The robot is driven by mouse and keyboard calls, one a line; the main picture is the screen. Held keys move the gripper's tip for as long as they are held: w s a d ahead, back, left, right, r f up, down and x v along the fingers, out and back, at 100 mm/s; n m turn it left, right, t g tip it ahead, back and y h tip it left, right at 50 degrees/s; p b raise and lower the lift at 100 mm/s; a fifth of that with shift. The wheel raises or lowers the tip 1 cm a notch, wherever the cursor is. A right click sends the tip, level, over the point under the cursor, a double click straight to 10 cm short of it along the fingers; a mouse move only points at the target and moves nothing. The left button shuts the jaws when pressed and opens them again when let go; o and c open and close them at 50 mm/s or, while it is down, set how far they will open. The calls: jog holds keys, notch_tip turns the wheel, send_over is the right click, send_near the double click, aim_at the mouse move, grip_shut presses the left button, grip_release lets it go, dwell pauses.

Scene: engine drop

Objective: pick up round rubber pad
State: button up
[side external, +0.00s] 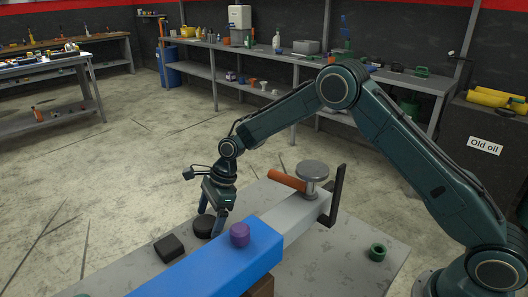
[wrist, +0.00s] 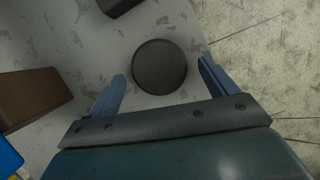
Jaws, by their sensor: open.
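The round rubber pad (wrist: 159,66) is a black disc lying flat on the grey, worn tabletop (wrist: 60,60). In the wrist view it lies between and just beyond the tips of my two blue fingers, with a gap on both sides. My gripper (wrist: 163,72) is open and empty. In the side view the round pad (side external: 204,227) sits directly under and beside my gripper (side external: 211,213), partly covered by the fingers. From these views I cannot tell the exact height of the fingertips above the table.
A black square block (side external: 169,248) lies left of the pad. A blue beam (side external: 225,262) with a purple cylinder (side external: 239,235) on it runs close on the right. A grey vise-like part (side external: 305,207), an orange handle (side external: 287,180) and a green ring (side external: 377,252) are farther right.

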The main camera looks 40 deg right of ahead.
aim_at(210, 220)
jog(key=shift+a+f, duration=0.15)
jog(key=shift+f, duration=0.1)
dwell(0.3)
jog(key=c, duration=1.1)
notch_tip(210, 220, up, 20)
dwell(0.7)
